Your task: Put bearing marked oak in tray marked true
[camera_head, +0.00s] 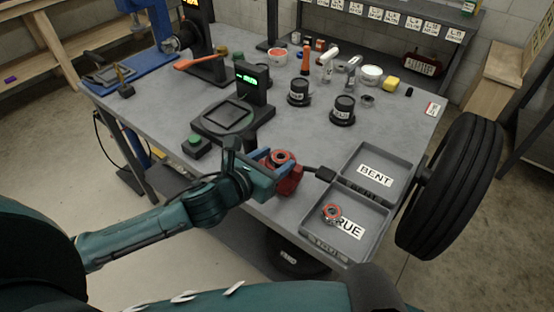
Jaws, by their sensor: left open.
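The tray marked TRUE (372,238) is the near one of two joined grey compartments at the table's right front. My left gripper (277,162) is open, at the front edge of the table left of the trays. A red fixture (290,184) with a ring-shaped top is right by its fingers; I cannot tell if they touch. No marking "oak" can be read on any part. My right gripper is not in view.
The tray marked BENT (392,188) is empty behind TRUE. A scale with a green display (251,84) stands behind my left gripper. Two black labelled pots (342,111) and several bottles stand further back. A large tyre (455,185) stands at the right.

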